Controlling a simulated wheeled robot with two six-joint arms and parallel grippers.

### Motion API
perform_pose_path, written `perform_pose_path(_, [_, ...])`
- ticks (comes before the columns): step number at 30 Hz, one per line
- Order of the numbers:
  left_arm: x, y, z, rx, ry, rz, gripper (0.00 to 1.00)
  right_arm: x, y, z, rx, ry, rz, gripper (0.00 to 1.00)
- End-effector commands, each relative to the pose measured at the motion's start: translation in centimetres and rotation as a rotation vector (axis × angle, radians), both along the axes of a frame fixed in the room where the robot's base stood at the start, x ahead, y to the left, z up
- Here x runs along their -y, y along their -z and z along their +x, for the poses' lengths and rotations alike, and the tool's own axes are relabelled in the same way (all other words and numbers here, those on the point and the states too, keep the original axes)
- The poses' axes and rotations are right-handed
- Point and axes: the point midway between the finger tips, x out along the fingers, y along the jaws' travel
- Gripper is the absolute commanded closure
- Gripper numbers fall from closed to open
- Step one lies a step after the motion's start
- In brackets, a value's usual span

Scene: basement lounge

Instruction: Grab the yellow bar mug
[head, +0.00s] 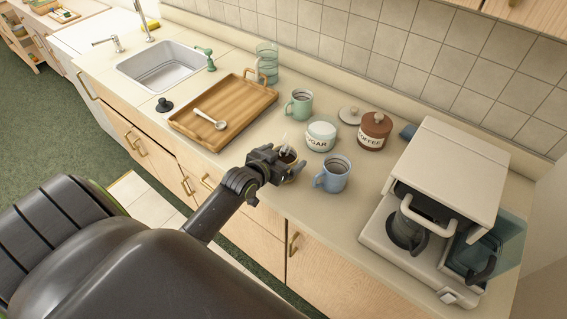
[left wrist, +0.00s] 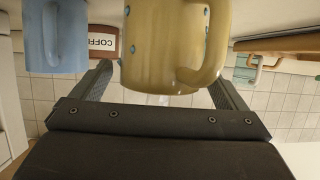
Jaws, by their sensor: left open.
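The yellow bar mug (head: 289,157) stands near the counter's front edge, with dark liquid and steam at its top; my gripper hides much of it in the head view. In the left wrist view the yellow mug (left wrist: 165,45) is large, with small blue dots and its handle to the right. My left gripper (head: 287,166) is open at the mug. In the left wrist view the fingers (left wrist: 160,78) lie on either side of the mug, and I cannot tell whether they touch it. My right gripper is not in view.
A blue mug (head: 333,175) stands close on the right. Behind are a green mug (head: 299,105), a sugar jar (head: 321,135) and a coffee jar (head: 374,132). A wooden tray (head: 187,128) with a spoon lies left, a coffee machine (head: 455,165) right.

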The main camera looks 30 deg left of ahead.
Motion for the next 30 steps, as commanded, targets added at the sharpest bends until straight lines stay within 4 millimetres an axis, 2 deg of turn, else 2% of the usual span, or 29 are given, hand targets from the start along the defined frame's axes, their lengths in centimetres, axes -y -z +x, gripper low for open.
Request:
perform_pose_path(11, [0.04, 0.29, 0.59, 0.000, 0.000, 0.001, 0.07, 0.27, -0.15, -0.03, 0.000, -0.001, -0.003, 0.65])
perform_pose_path(25, [0.02, 0.30, 0.56, 0.000, 0.000, 0.001, 0.68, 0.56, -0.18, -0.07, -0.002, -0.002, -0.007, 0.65])
perform_pose_path(30, [0.04, 0.12, 0.62, 0.004, 0.001, 0.002, 0.70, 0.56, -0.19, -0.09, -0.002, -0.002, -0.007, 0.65])
